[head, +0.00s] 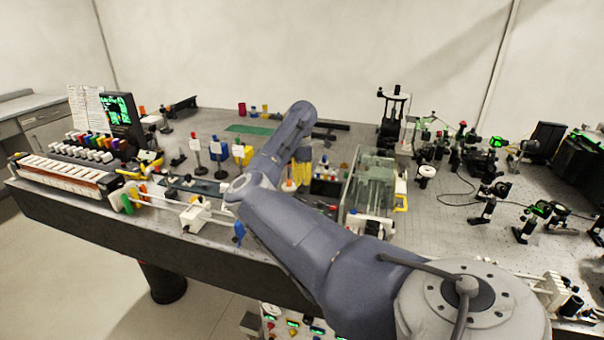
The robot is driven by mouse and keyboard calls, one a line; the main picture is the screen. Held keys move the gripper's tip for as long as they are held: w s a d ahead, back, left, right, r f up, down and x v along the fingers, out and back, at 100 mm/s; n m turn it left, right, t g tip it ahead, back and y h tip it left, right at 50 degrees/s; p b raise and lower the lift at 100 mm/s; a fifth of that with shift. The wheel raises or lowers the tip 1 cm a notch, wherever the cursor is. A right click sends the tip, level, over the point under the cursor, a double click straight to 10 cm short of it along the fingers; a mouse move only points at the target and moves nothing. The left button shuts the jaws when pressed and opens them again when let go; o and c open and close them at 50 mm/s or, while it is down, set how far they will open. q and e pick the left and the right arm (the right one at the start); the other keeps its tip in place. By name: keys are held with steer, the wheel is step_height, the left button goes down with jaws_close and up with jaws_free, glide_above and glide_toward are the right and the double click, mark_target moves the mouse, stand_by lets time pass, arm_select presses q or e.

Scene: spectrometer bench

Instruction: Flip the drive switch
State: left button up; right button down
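My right arm reaches in from the lower right and bends over the middle of the bench. Its wrist points down, and my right gripper (302,170) is mostly hidden behind the forearm, so I cannot see whether it is open. A small dark box with red and blue parts on top (326,179) stands just right of the gripper. I cannot make out which part is the drive switch; it is too small to tell or is hidden by my arm. My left gripper is not in view.
A clear-walled instrument (372,190) stands right of the dark box. Blue and yellow labelled holders (216,148) stand left of my forearm. Optics mounts (488,210) crowd the right.

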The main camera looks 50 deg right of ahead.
mark_target(301, 190)
steer(key=shift+f, duration=2.1)
stand_by(1.9)
steer(key=shift+r, duration=0.1)
steer(key=shift+r, duration=3.45)
